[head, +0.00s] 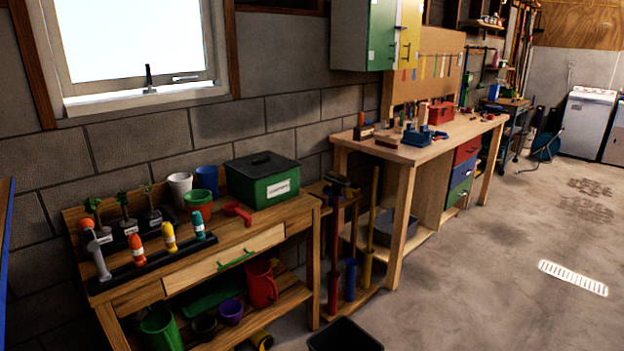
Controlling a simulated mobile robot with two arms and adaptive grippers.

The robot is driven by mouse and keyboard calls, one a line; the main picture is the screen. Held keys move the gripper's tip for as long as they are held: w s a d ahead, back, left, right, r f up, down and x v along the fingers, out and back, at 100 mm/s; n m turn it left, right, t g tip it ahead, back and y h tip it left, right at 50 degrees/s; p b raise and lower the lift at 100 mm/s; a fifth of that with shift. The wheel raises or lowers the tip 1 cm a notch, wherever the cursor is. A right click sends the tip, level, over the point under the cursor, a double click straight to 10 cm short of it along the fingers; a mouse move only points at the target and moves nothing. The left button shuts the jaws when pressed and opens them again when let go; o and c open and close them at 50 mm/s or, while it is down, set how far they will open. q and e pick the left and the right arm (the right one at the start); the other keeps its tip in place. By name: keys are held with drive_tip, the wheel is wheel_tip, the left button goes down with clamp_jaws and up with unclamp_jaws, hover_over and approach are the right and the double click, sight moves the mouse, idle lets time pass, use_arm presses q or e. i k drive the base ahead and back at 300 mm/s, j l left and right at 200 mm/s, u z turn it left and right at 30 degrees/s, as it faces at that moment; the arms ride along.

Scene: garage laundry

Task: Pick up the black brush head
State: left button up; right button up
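I cannot single out a black brush head with certainty. Dark, blocky heads (338,181) show at the top of a rack of upright long-handled tools between the two wooden benches. They are small and shadowed, so I cannot tell whether one is a brush. A small brown and dark block (363,133) on the far workbench is also too small to identify. Neither of my grippers is in view.
The far workbench (400,152) holds several tools. A black bin (345,335) stands on the floor in front.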

sight(338, 181)
drive_tip(key=i+l+u, duration=0.15)
drive_tip(key=u, duration=0.2)
drive_tip(key=i+l+u, duration=0.2)
drive_tip(key=u, duration=0.15)
drive_tip(key=i+l+u, duration=0.1)
drive_tip(key=l+u, duration=0.25)
drive_tip(key=i+l+u, duration=0.1)
drive_tip(key=l, duration=0.4)
drive_tip(key=i+l+u, duration=0.15)
drive_tip(key=l, duration=0.35)
drive_tip(key=i+l+u, duration=0.1)
drive_tip(key=l, duration=0.45)
drive_tip(key=i+l+u, duration=0.15)
drive_tip(key=l, duration=0.4)
drive_tip(key=i+l+u, duration=0.1)
drive_tip(key=l, duration=0.45)
